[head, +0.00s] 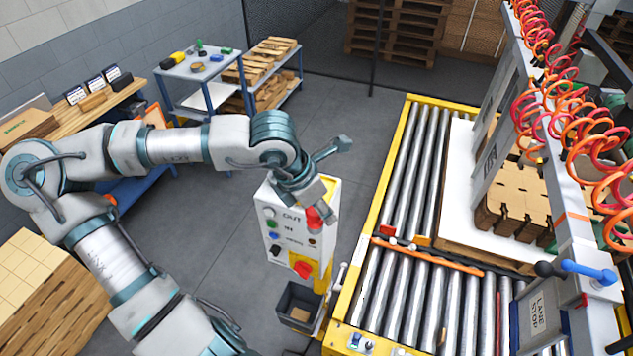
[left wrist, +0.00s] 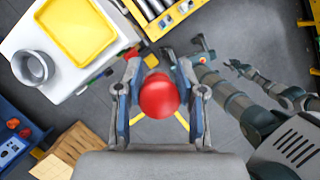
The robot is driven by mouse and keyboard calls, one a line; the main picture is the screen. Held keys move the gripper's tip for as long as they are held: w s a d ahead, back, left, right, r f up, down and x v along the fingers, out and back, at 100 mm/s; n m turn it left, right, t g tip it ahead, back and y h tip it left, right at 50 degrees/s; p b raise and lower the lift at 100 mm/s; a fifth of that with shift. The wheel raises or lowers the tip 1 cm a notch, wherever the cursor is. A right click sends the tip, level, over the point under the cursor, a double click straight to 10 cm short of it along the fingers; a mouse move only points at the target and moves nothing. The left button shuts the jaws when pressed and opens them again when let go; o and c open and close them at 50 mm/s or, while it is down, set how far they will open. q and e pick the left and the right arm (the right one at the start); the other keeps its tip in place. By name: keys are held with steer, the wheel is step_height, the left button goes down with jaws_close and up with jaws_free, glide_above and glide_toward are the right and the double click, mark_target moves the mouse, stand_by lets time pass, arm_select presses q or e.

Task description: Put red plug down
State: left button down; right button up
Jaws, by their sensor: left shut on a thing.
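The red plug (head: 314,218) is a round red piece held in my left gripper (head: 318,205), in front of the upper right of the white control box (head: 275,215). In the left wrist view the red plug (left wrist: 159,96) sits between the two fingers of my left gripper (left wrist: 158,88), which are shut on it. The fingers hide part of its sides. I cannot tell whether it touches the box. A dark gripper (left wrist: 240,70), apparently on my right arm, shows small in the left wrist view; its jaw state is unclear.
A red knob (head: 302,270) is low on the control box. A dark bin (head: 298,305) stands below it. The roller conveyor (head: 415,165) with yellow edges is to the right. A white surface with a yellow tray (left wrist: 75,40) and grey cup (left wrist: 33,68) shows in the wrist view.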

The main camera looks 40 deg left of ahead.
arm_select(q)
steer(key=w+a+p, duration=0.1)
steer(key=w+a, duration=0.1)
steer(key=w, duration=0.1)
steer(key=w+a+p, duration=0.1)
steer(key=w+a, duration=0.2)
steer(key=w+a+f+p, duration=0.1)
steer(key=w+a+p, duration=0.1)
steer(key=w+a, duration=0.1)
steer(key=shift+w, duration=0.6)
steer(key=shift+w+a+f, duration=0.15)
steer(key=shift+w+a, duration=0.3)
steer(key=shift+a, duration=0.15)
step_height(320, 180, down, 3)
steer(key=shift+f+p, duration=0.1)
steer(key=shift+p, duration=0.6)
steer(key=shift+w+d+f, duration=0.1)
steer(key=shift+f, duration=0.05)
steer(key=shift+f, duration=0.1)
steer(key=c, duration=1.1)
jaws_free()
steer(key=o, duration=0.4)
